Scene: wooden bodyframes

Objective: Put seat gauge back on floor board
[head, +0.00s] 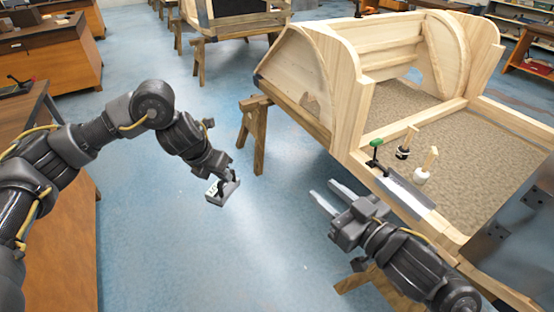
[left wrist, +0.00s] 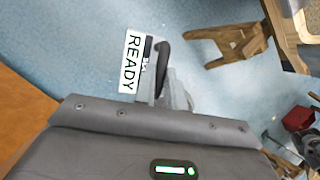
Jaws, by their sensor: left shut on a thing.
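My left gripper (head: 228,187) is shut on a white tag (head: 212,191), held over open blue floor. In the left wrist view the tag (left wrist: 131,62) reads READY, and a dark hook-like piece (left wrist: 163,62) is beside it at the fingers (left wrist: 172,92). My right gripper (head: 331,199) is open and empty, just left of the wooden bodyframe's near side. The floor board (head: 480,170) is the speckled brown panel inside the frame. A long metal strip (head: 408,190) lies along the frame's side rail under a green-handled clamp (head: 376,145). I cannot tell which piece is the seat gauge.
Two wooden-handled items, one dark-based (head: 403,151) and one white-based (head: 422,176), stand inside the frame near its side rail. A wooden trestle (head: 255,130) supports the frame. A wooden bench (head: 60,215) is at left. Blue floor (head: 200,260) between is clear.

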